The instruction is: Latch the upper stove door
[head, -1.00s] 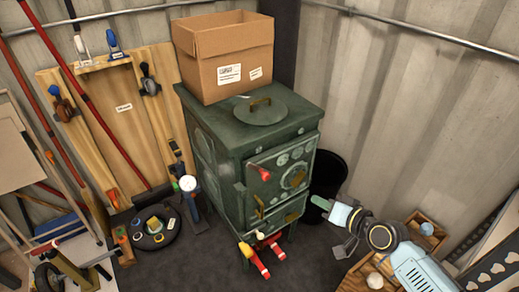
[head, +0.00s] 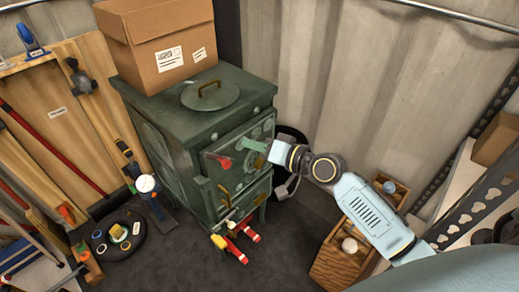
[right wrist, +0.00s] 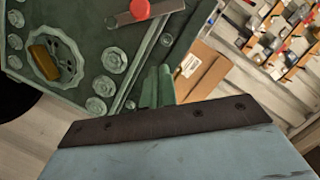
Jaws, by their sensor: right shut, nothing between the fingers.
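The green stove (head: 160,150) stands in the middle of the head view. Its upper door (head: 212,172) sits in or close against the front; I cannot tell whether a small gap remains. A red-knobbed latch handle (head: 224,163) is at the door's left edge; in the right wrist view the red knob (right wrist: 140,9) sits on a grey bar. A round vent with a brass knob (right wrist: 43,62) is on the door. My right gripper (head: 250,146) is shut and empty, its green fingers (right wrist: 158,87) before the door, right of the latch; contact is unclear. My left gripper is not visible.
A cardboard box (head: 160,55) and a round lid (head: 210,95) are on the stove top. Red-handled items (head: 240,236) lie at its foot. A black bin (head: 291,133) stands behind right, a wooden crate (head: 335,262) at lower right. Open floor lies in front.

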